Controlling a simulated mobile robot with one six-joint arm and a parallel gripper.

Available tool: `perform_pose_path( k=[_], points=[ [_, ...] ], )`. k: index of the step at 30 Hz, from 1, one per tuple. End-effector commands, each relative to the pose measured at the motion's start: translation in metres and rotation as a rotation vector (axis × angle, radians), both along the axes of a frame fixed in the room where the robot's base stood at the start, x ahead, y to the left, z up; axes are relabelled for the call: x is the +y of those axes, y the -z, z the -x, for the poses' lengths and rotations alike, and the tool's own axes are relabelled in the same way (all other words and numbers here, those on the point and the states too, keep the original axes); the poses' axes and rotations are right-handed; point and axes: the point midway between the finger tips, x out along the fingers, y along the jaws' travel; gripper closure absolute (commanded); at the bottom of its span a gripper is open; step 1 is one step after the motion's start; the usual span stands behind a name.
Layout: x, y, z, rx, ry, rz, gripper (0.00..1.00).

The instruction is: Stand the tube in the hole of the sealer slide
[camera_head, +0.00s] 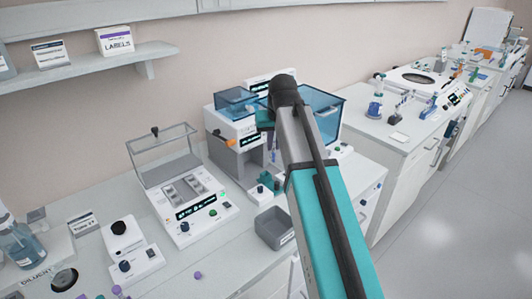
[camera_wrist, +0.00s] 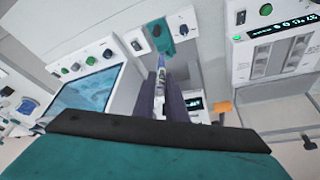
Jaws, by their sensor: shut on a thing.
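My gripper (camera_wrist: 172,105) is shut on the tube (camera_wrist: 160,76), a slim clear tube with a blue end, between its dark fingers in the wrist view. The tube points away from the camera, its far end close to a teal block (camera_wrist: 158,36) that seems to be the sealer slide. I cannot tell whether they touch, and its hole does not show clearly. In the head view the teal block (camera_head: 267,182) sits low at the front of the white sealer (camera_head: 232,141). My arm covers much of the gripper there; the tube (camera_head: 274,155) shows only faintly beside it.
A white block unit with a clear raised lid (camera_head: 163,152) stands left of the sealer. An open grey bin (camera_head: 271,238) stands in front. A blue-windowed machine (camera_head: 318,112) is behind my arm. Small purple caps (camera_head: 197,275) lie at the front left.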

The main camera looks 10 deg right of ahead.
Motion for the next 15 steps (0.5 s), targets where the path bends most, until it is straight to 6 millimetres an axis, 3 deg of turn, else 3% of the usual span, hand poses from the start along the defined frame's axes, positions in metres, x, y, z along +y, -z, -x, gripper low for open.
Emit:
perform_pose_path(
  k=[1,6,15],
  points=[
    [0.001,0.021,0.013,0.0,0.0,0.0,1.0],
    [0.002,0.056,0.037,0.001,-0.001,-0.001,1.0],
    [0.003,0.082,0.055,0.001,-0.002,0.0,1.0]
  ],
)
